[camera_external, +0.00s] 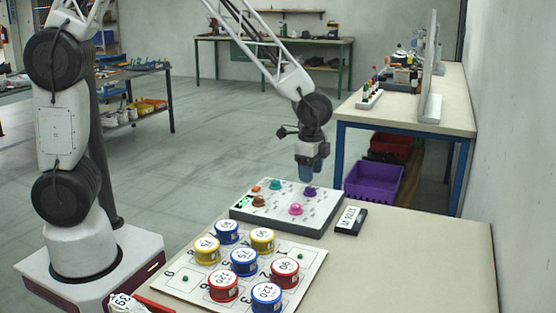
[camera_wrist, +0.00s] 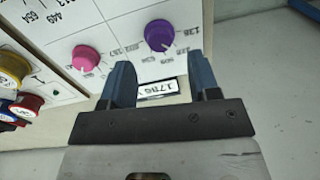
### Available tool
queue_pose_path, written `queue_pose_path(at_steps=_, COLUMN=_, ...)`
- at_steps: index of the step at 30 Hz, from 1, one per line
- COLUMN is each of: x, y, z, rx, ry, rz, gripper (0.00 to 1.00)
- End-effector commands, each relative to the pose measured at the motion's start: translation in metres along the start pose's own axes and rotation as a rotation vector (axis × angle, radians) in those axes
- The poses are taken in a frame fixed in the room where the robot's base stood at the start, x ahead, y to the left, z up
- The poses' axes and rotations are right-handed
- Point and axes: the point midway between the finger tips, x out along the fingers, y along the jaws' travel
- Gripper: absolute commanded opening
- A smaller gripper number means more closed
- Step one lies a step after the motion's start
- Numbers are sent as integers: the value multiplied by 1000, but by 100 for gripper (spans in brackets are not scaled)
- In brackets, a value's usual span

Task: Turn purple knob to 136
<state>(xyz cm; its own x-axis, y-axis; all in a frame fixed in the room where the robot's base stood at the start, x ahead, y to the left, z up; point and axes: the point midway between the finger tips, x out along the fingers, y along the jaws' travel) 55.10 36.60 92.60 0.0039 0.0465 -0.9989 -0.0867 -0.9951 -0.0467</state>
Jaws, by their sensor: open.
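The purple knob (camera_external: 309,193) sits on the right part of the sloped white control panel (camera_external: 325,217). In the wrist view the purple knob (camera_wrist: 158,35) is round, with small printed numbers around it that are too blurred to read surely. Its pointer setting cannot be told. My gripper (camera_external: 313,180) hangs pointing down just above the purple knob. In the wrist view my gripper (camera_wrist: 161,72) has its two blue fingers wide apart with nothing between them. The knob appears beyond the fingertips, apart from them.
A pink knob (camera_external: 295,209), a brown knob (camera_external: 259,201) and a teal knob (camera_external: 274,185) share the panel. A black label block (camera_external: 350,221) stands to its right. In front, a white board (camera_external: 181,286) holds several coloured round tins. Bare table lies at the right.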

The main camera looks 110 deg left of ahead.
Motion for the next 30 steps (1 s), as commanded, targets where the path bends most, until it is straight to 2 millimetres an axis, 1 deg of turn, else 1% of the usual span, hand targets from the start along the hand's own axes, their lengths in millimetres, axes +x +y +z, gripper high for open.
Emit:
queue_pose_path(at_steps=1, x=7, y=0, z=0, rx=0, ry=-2, rz=1, gripper=56)
queue_pose_path(at_steps=6, x=25, y=0, z=0, rx=0, ry=-1, rz=1, gripper=56)
queue_pose_path(at_steps=10, x=35, y=0, z=0, rx=0, ry=0, rz=0, gripper=56)
queue_pose_path(at_steps=15, x=42, y=0, z=0, rx=0, ry=0, rz=0, gripper=56)
queue_pose_path(at_steps=24, x=42, y=0, z=0, rx=0, ry=0, rz=0, gripper=56)
queue_pose_path(at_steps=29, x=42, y=0, z=0, rx=0, ry=0, rz=0, gripper=31)
queue_pose_path(at_steps=30, x=42, y=0, z=0, rx=0, ry=0, rz=0, gripper=25)
